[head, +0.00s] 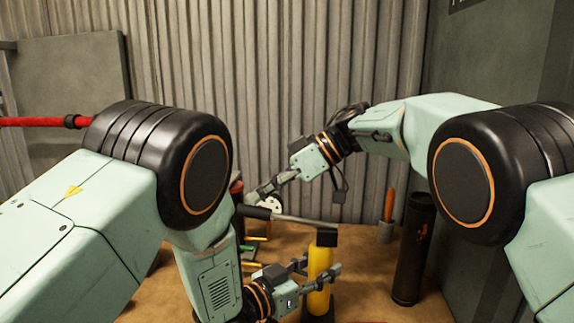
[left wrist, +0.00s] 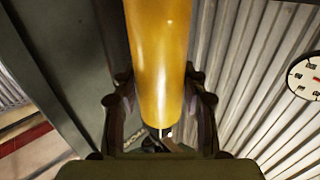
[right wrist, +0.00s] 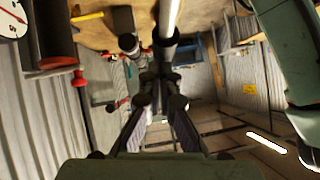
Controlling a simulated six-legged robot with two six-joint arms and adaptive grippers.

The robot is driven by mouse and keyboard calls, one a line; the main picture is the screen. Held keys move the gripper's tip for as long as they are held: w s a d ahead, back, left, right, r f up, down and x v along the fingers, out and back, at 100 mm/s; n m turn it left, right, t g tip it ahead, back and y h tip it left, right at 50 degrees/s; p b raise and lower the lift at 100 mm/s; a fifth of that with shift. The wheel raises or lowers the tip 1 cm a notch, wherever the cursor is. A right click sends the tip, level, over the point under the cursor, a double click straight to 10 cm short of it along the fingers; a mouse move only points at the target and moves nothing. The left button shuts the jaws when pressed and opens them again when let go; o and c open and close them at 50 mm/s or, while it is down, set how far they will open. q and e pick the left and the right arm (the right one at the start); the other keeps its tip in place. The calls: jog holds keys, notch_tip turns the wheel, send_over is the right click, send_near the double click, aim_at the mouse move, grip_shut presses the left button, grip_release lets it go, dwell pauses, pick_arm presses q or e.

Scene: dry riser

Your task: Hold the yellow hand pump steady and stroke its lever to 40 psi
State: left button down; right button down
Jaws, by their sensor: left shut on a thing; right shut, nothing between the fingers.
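The yellow hand pump (head: 320,268) stands upright on the brown bench, with a black top and a dark base. My left gripper (head: 322,278) is shut around its yellow barrel, which also fills the middle of the left wrist view (left wrist: 158,60) between the fingers. The lever (head: 292,220) is a grey rod running left from the pump top, nearly level, to a black grip (head: 253,212). My right gripper (head: 258,193) is shut and empty, just above the black grip. The right wrist view shows the grip (right wrist: 165,45) beyond the fingertips; whether they touch it I cannot tell.
A white dial gauge (head: 272,203) is behind the lever's grip end; its reading is too small to tell. A black tube (head: 412,250) stands on the right, beside a grey cup (head: 386,233) with an orange-handled tool. A corrugated wall (head: 290,80) closes the back.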

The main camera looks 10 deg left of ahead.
jog(key=w+d+r, duration=0.1)
jog(key=d+r, duration=0.6)
jog(key=r, duration=0.1)
jog(key=shift+w+r, duration=0.35)
jog(key=shift+r, duration=0.15)
dwell(0.4)
jog(key=d+r+y, duration=0.1)
jog(key=d+y, duration=0.1)
jog(key=d, duration=0.4)
jog(key=shift+d+r+y, duration=0.3)
